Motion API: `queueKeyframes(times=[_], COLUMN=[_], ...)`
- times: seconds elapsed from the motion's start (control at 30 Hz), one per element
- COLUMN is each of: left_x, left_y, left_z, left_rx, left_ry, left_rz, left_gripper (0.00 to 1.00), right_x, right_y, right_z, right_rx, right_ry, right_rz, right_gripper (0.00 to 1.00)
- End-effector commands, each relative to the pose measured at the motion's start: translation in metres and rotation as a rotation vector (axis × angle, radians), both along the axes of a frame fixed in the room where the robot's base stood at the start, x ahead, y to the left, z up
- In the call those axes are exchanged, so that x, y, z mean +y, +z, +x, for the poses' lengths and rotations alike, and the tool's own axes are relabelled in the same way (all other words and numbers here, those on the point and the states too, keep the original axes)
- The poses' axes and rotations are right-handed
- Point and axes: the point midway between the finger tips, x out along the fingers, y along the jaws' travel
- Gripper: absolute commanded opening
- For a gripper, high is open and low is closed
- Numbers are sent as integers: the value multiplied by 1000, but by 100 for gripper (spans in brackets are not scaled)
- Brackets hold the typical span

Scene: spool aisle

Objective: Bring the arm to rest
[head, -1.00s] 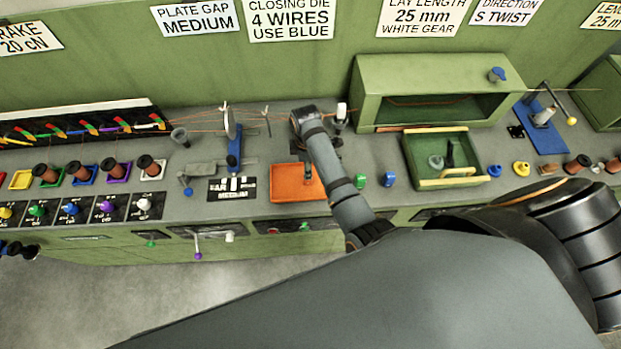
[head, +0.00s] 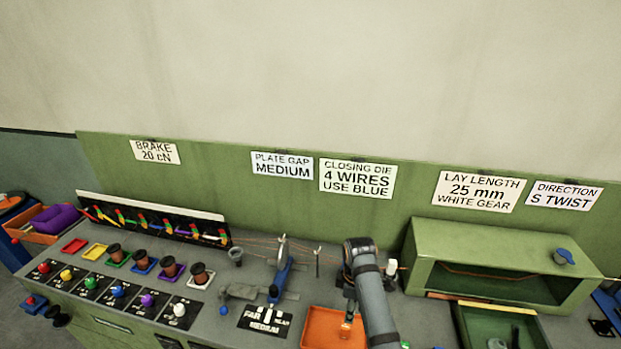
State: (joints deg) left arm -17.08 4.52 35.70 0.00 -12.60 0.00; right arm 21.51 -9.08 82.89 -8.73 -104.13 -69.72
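One of my arms, which I take to be my right, shows in the head view as a grey link (head: 376,305) rising from the bottom edge, right of centre. It ends in a dark wrist (head: 358,252) above the bench, at the back of the orange tray (head: 318,330). Its gripper is mostly hidden by the wrist and link, so its fingers cannot be made out. A small copper-coloured piece (head: 346,325) shows by the tray, close to the link. My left gripper is not in view.
The green cabinet (head: 430,240) stands right of the wrist, with a green tray (head: 468,325) in front. A blue plate-gap stand (head: 281,275) and a FAR/MEDIUM/NEAR selector (head: 264,319) are to its left. Further left are spools and coloured knobs (head: 118,291).

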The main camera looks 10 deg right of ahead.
Motion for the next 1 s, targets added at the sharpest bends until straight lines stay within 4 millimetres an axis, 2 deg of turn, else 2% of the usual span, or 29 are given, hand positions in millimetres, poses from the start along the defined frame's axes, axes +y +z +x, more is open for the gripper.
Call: queueKeyframes(times=[0.07,0.2,0.3,0.5,0.87,1.0], left_x=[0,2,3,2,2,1], left_y=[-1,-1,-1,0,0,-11], left_z=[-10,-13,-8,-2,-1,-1], left_rx=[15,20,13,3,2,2], left_ry=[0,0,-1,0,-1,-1], left_rz=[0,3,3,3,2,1], left_gripper=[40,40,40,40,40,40], right_x=[-12,-48,-66,-81,-82,-84], right_y=[-11,-27,-24,-8,34,-8], right_z=[-16,-69,-103,-153,-213,-205], right_rx=[-13,-93,-155,-240,-324,-311], right_ry=[-90,-409,-606,-860,-1139,-1151], right_rz=[-5,-16,-10,25,121,114], right_gripper=[50,50,50,50,50,50])
